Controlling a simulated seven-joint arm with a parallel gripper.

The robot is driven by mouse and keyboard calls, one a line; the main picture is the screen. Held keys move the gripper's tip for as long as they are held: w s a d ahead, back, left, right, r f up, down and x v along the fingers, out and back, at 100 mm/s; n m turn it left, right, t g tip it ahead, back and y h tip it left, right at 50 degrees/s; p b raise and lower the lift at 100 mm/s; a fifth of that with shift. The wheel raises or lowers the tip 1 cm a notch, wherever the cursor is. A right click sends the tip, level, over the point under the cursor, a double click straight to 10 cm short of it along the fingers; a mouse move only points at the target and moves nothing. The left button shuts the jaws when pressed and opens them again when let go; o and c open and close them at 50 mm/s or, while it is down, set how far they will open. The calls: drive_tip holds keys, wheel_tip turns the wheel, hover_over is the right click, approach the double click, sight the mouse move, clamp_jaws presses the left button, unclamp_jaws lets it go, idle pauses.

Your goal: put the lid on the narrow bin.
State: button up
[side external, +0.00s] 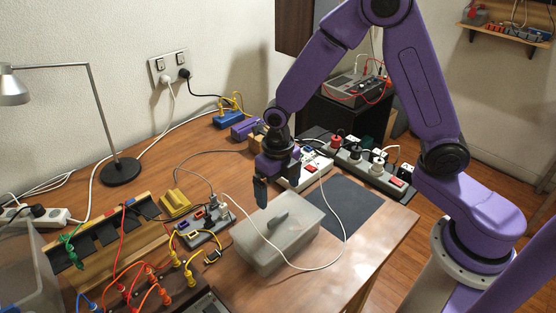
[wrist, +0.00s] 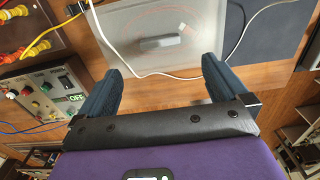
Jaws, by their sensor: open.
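A translucent grey bin (side external: 256,252) stands near the table's front edge. A flat translucent lid (side external: 300,211) with a dark bar handle (side external: 278,222) covers its top; I cannot tell how firmly it sits. The lid (wrist: 200,18) and its handle (wrist: 160,42) also show in the wrist view, ahead of the fingers. Another clear container (side external: 32,265) is cut off at the left edge; I cannot tell which bin is the narrow one.
A dark mat (side external: 348,203) lies to the right. Power strips (side external: 368,168) stand behind, and a board with coloured leads (side external: 125,245) is at left. The front right table corner is clear.

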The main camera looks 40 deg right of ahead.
wheel_tip(320, 180, up, 8)
drive_tip(key=shift+r, duration=0.15)
idle(0.5)
drive_tip(key=s+d+r+m, duration=0.2)
drive_tip(key=s+d+m, duration=0.2)
drive_tip(key=s+m, duration=0.7)
drive_tip(key=s+d+r+m, duration=0.2)
drive_tip(key=s+d+m, duration=0.2)
drive_tip(key=s+m, duration=0.8)
drive_tip(key=shift+s, duration=0.45)
